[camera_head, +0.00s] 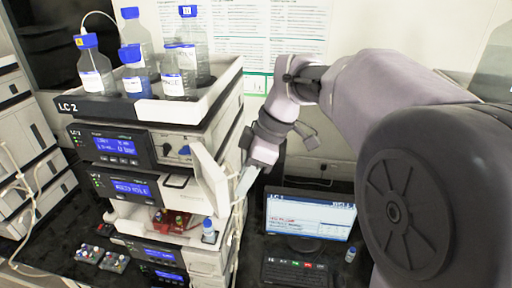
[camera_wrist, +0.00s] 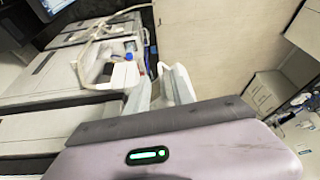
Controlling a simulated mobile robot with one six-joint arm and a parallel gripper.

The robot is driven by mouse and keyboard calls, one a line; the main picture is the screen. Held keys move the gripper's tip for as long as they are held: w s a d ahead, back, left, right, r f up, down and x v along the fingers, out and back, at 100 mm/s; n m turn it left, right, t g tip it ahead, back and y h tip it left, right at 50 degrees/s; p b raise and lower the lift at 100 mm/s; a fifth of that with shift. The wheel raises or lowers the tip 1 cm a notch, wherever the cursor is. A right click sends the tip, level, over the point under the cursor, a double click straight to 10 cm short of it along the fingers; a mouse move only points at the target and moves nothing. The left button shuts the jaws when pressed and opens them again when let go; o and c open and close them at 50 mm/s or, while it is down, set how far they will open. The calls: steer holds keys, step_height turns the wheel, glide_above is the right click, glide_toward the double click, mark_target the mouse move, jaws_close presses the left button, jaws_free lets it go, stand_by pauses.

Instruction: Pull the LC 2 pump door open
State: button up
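The LC 2 stack carries a pump module (camera_head: 112,146) with a dark front and a lit blue display. Its pump door (camera_head: 211,180) is a pale panel that stands swung out from the right side of the front. The pump bay (camera_head: 176,148) behind it is exposed, with a dark knob and a blue part visible. My gripper (camera_head: 246,182) is just right of the door, on its outer side, with nothing seen held. In the wrist view its two pale fingers (camera_wrist: 161,88) stand apart; whether they touch the door is unclear. A blue part (camera_wrist: 129,57) and tubing show beyond them.
A tray (camera_head: 150,108) of blue-capped bottles tops the stack. Below the pump, another module (camera_head: 125,187) and an open bay with small vials (camera_head: 168,219) follow. A monitor (camera_head: 310,217) and keyboard (camera_head: 294,274) stand at right. Another stack (camera_head: 25,140) is at far left.

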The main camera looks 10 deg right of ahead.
steer(key=p+v, duration=0.2)
steer(key=v, duration=1.2)
steer(key=shift+d+r, duration=0.25)
steer(key=shift+r, duration=0.1)
steer(key=shift+s+f, duration=0.1)
